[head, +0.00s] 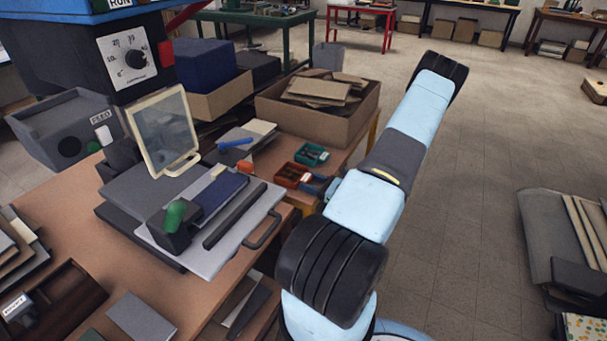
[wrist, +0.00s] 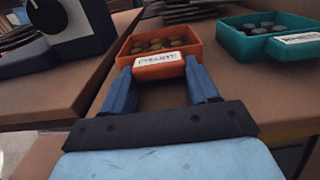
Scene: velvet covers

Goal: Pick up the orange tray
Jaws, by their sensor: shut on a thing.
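The orange tray (wrist: 155,68) is in the middle of the wrist view, with a white label on its front and several small dark round pieces inside. In the head view the tray (head: 292,177) is on the wooden bench, beside my wrist. My gripper (wrist: 157,72) has its blue fingers on either side of the tray's labelled front part and is shut on it. My gripper also shows in the head view (head: 316,186), partly hidden by my arm. I cannot tell whether the tray's base touches the bench.
A teal tray (wrist: 262,38) with dark round pieces stands just right of the orange tray. A cardboard box (head: 315,112) of flat pieces stands behind them. A machine with a grey plate (head: 225,225) and handle is to the left. Open floor (head: 480,140) lies to the right.

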